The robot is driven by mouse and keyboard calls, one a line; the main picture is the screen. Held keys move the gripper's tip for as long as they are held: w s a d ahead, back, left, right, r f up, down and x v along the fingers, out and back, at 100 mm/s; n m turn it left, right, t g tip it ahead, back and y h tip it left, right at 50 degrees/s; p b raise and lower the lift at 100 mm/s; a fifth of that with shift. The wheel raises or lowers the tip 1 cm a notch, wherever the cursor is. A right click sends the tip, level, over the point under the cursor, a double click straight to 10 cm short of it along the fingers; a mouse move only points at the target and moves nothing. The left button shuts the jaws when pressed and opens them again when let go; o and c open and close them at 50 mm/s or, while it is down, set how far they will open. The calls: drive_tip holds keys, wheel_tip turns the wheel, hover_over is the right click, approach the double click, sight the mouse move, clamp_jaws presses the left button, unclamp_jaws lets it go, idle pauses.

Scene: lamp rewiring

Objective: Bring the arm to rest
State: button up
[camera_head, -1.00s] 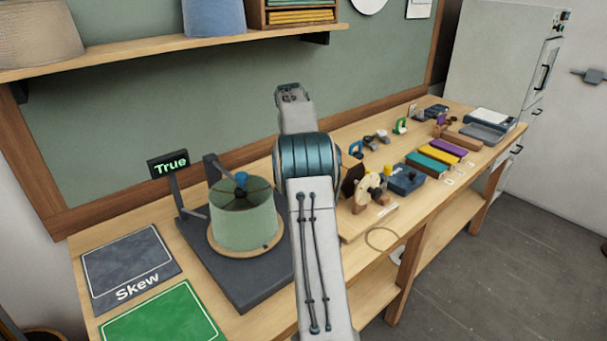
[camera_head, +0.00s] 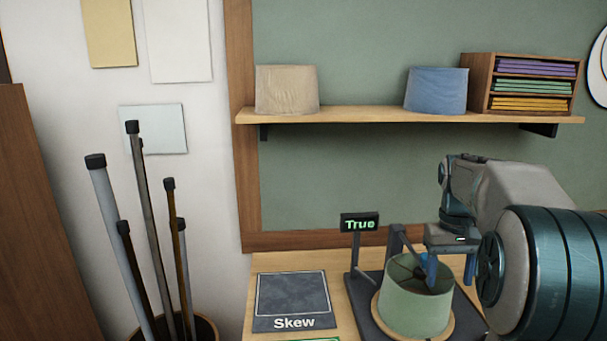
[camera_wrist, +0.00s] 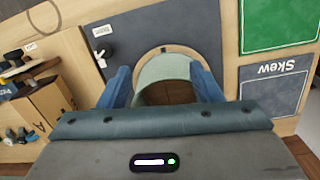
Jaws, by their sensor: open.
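My gripper (camera_head: 432,270) hangs at the right end of the scene in the head view, over the green lampshade (camera_head: 416,300). Its two blue fingers are spread apart with nothing gripped between them. In the wrist view the fingers (camera_wrist: 160,70) stand either side of the shade (camera_wrist: 168,68); whether they touch it I cannot tell. The shade stands upright on a round wooden disc on a dark base (camera_wrist: 138,35). My arm hides the table to the right in the head view.
A lit "True" sign (camera_head: 360,223) stands beside the shade, with a dark "Skew" mat (camera_head: 292,296) to the left. A green mat (camera_wrist: 278,22) lies nearby. A shelf (camera_head: 350,118) carries two shades and a rack (camera_head: 520,85). Poles (camera_head: 120,235) stand at the left.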

drive_tip(key=s+a+f+t, duration=0.2)
drive_tip(key=s+a+f, duration=0.1)
drive_tip(key=s+a, duration=0.4)
drive_tip(key=s+a+f+n+t, duration=0.1)
drive_tip(key=s+a+f+t, duration=0.1)
drive_tip(key=s+a, duration=0.5)
drive_tip(key=s+f, duration=0.1)
drive_tip(key=s, duration=0.4)
drive_tip(key=shift+s+a+f, duration=0.15)
drive_tip(key=shift+s+a, duration=0.15)
drive_tip(key=shift+s, duration=0.05)
idle(0.8)
